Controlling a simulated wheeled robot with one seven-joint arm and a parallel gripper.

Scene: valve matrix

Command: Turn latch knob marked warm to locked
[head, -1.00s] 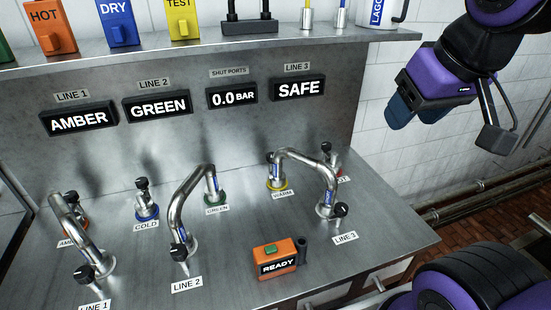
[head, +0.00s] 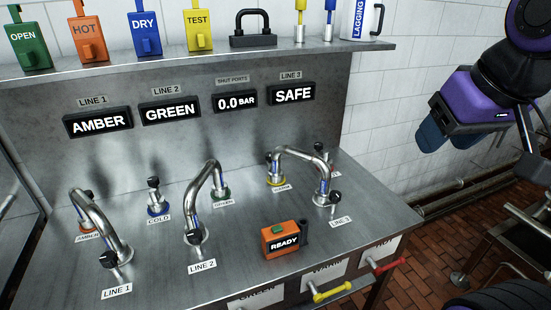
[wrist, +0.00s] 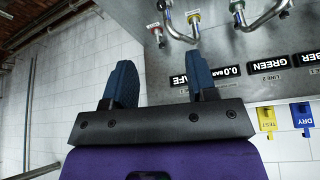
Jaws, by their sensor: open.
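The port marked warm, with a yellow ring (head: 277,181) and a dark latch knob (head: 269,158), stands at the back right of the steel bench. A bent metal pipe (head: 308,155) runs from it to the line 3 port, which has its own dark knob (head: 334,197). The pipe partly covers the warm label. My gripper (head: 440,140) is up at the right in the head view, well away from the knob and empty. In the wrist view my gripper (wrist: 158,85) shows two blue fingers apart with nothing between them.
Bent pipes also join line 1 (head: 100,225) and line 2 (head: 203,200) to ports behind. An orange READY box (head: 283,241) sits on the bench. Yellow (head: 333,292) and red (head: 388,265) handles stick out in front. A shelf (head: 200,62) with coloured tags runs above.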

